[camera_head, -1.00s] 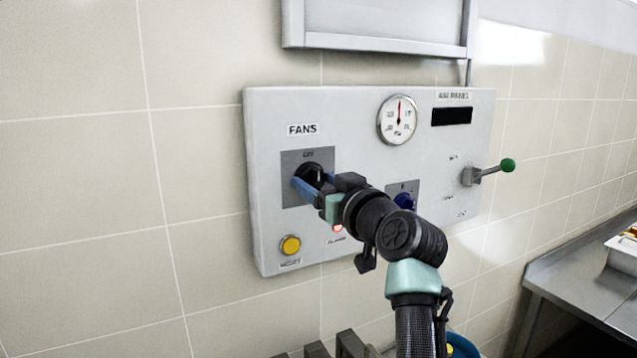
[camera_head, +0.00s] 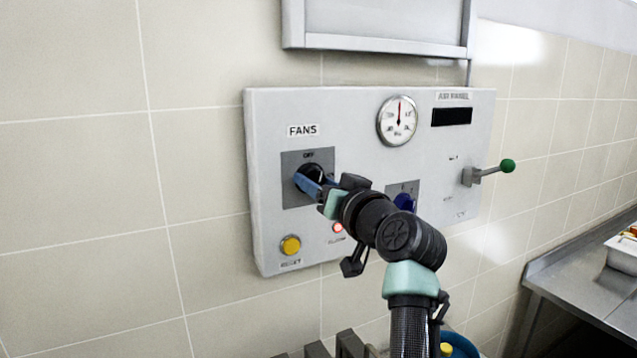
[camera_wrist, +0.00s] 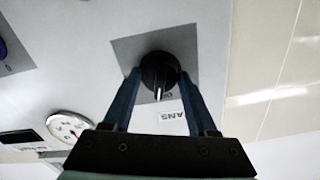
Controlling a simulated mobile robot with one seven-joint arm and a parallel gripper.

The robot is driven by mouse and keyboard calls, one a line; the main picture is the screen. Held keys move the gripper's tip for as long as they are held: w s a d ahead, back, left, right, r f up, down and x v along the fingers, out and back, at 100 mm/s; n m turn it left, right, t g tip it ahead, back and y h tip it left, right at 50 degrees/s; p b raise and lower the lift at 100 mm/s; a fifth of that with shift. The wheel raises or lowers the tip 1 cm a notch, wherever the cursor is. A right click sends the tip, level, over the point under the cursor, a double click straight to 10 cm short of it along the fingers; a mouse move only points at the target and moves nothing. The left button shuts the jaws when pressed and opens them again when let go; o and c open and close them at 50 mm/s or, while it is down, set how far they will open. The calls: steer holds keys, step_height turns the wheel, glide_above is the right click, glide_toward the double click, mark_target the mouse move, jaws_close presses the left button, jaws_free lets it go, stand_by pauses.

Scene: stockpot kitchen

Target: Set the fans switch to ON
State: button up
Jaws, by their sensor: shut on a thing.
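The fans switch is a round black knob (camera_head: 311,171) on a grey square plate under the "FANS" label (camera_head: 302,130), with an "OFF" mark above it. My gripper (camera_head: 309,181) reaches it from the lower right, its blue fingers on the knob and partly hiding it. In the wrist view the knob (camera_wrist: 160,70) sits between the two fingers of my gripper (camera_wrist: 160,78), which are shut on it. Its white pointer line points down in that picture, towards the partly visible "OFF" mark and the "FANS" label (camera_wrist: 172,117).
The white panel (camera_head: 350,120) also has a gauge (camera_head: 397,120), a dark display (camera_head: 452,116), a blue knob (camera_head: 405,202), a green-tipped lever (camera_head: 507,166), a yellow button (camera_head: 290,245) and a red light (camera_head: 338,227). A metal counter (camera_head: 580,285) stands at right.

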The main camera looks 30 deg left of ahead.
steer(key=m+p, duration=0.1)
steer(key=m, duration=0.3)
steer(key=shift+r+m, duration=0.1)
steer(key=shift+m, duration=0.2)
steer(key=m+p, duration=0.2)
steer(key=m, duration=0.1)
steer(key=shift+m, duration=0.4)
steer(key=m+p, duration=0.2)
steer(key=m, duration=0.1)
steer(key=shift+m+p, duration=0.8)
steer(key=shift+m, duration=0.8)
steer(key=o, duration=1.4)
steer(key=shift+d, duration=0.1)
